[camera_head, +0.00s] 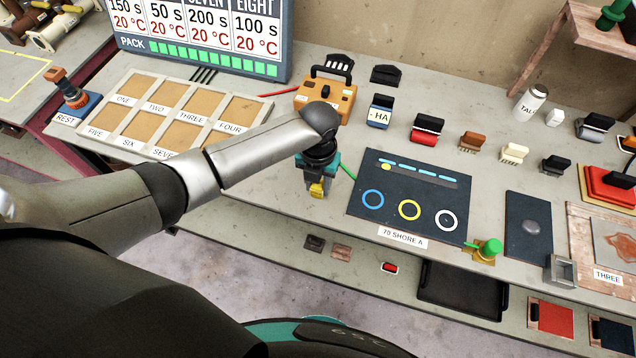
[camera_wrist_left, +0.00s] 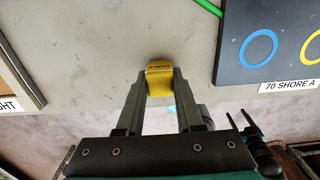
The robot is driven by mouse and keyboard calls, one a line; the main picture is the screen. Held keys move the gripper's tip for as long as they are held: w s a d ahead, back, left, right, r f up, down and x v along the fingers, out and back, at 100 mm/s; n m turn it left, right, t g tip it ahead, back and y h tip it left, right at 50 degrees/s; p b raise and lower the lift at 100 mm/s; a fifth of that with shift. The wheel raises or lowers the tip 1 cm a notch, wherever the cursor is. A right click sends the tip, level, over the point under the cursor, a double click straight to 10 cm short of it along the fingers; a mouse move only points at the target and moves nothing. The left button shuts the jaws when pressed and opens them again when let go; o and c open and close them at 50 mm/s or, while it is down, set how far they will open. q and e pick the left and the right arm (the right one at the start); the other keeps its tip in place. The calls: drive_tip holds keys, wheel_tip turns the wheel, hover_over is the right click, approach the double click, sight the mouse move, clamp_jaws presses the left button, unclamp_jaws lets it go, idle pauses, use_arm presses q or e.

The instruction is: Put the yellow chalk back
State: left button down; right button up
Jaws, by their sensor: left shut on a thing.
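My left gripper (camera_head: 317,186) points down over the front part of the bench, left of the dark board with coloured rings. It is shut on the yellow chalk (camera_head: 316,191), a small yellow block with dark lettering on its end. In the left wrist view the chalk (camera_wrist_left: 160,78) sits between the two fingertips, with bare bench around it. I cannot tell whether it touches the bench.
The ring board (camera_head: 408,185) lies just right of the gripper. A compartment tray (camera_head: 152,112) is at left, an orange case (camera_head: 338,100) behind. A green-handled tool (camera_head: 489,248) stands at the front edge. A black tray (camera_head: 460,290) is on the lower shelf.

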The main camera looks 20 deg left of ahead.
drive_tip(key=shift+d, duration=0.1)
use_arm(q)
drive_tip(key=shift+f, duration=0.15)
drive_tip(key=c, duration=0.5)
unclamp_jaws()
drive_tip(key=shift+c, duration=0.2)
use_arm(e)
drive_tip(key=shift+d+f, duration=0.1)
drive_tip(key=shift+d, duration=0.2)
use_arm(q)
drive_tip(key=shift+r, duration=0.4)
wheel_tip(320, 180, up, 12)
drive_tip(key=p, duration=0.2)
drive_tip(key=shift+f, duration=0.2)
use_arm(e)
wheel_tip(320, 180, up, 2)
drive_tip(key=shift+r, duration=0.1)
use_arm(q)
drive_tip(key=shift+s+d, duration=0.1)
